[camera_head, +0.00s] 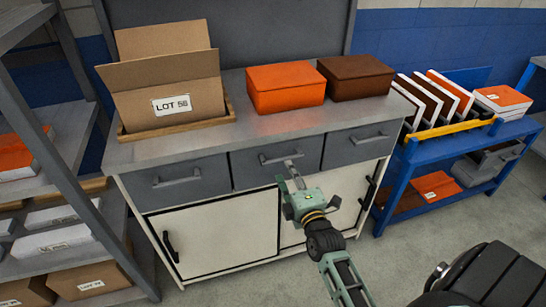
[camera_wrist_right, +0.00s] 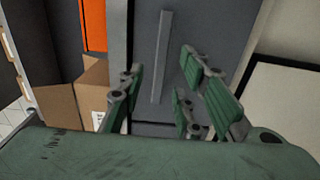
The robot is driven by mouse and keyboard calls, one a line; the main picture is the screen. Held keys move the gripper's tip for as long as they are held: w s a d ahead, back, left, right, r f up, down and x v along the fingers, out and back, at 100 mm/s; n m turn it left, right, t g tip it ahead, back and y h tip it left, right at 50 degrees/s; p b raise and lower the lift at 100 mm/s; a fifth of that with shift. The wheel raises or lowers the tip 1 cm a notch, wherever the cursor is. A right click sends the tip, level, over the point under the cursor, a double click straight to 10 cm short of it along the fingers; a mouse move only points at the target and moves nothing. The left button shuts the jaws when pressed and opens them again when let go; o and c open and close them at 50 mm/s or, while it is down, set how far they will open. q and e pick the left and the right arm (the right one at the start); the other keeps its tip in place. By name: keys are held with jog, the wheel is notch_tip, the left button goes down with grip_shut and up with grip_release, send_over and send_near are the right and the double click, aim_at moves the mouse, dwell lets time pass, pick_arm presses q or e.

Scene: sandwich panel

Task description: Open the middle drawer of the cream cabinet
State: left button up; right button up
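The cream cabinet (camera_head: 215,235) has a grey top and a row of three grey drawers above cream doors. The middle drawer (camera_head: 247,174) looks shut, level with the drawers on both sides. My right gripper (camera_head: 290,176) is in front of this drawer. In the right wrist view the handle (camera_wrist_right: 161,55) lies ahead between the spread green fingers (camera_wrist_right: 158,85); no contact shows. My left gripper is not in view.
On the cabinet top stand an open carton (camera_head: 165,85), an orange box (camera_head: 285,87) and a brown box (camera_head: 356,77). A grey shelf rack (camera_head: 65,175) is close on the left. A blue cart (camera_head: 400,168) stands on the right. Grey floor (camera_head: 235,285) is free in front.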

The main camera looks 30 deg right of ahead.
aim_at(283, 159)
jog(key=shift+x, duration=3.25)
jog(key=shift+c, duration=0.5)
grip_shut()
jog(key=shift+f, duration=0.1)
